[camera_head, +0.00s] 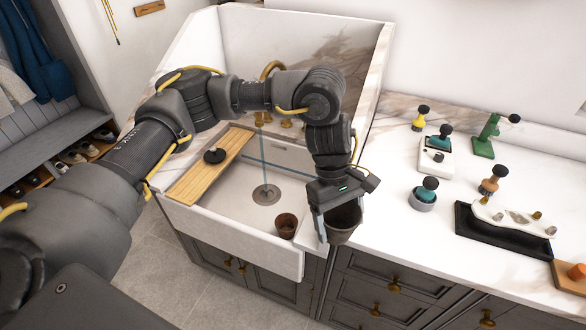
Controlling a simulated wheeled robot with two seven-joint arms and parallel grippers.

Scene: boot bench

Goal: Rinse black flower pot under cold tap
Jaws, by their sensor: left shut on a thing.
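The black flower pot (345,221) is dark and round, held upright at the right side of the sink, by its front corner. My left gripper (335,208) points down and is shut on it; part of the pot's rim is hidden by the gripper. The brass tap (272,68) is at the back of the white sink (230,237), partly hidden by my left arm. A thin bluish stream of water (264,165) falls to the round drain (266,194). The pot is to the right of the stream, apart from it. My right gripper is not in view.
A brown pot (287,225) stands in the sink near the front wall. The counter (385,215) right of the sink holds several stamp-like tools and a black tray (505,235).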

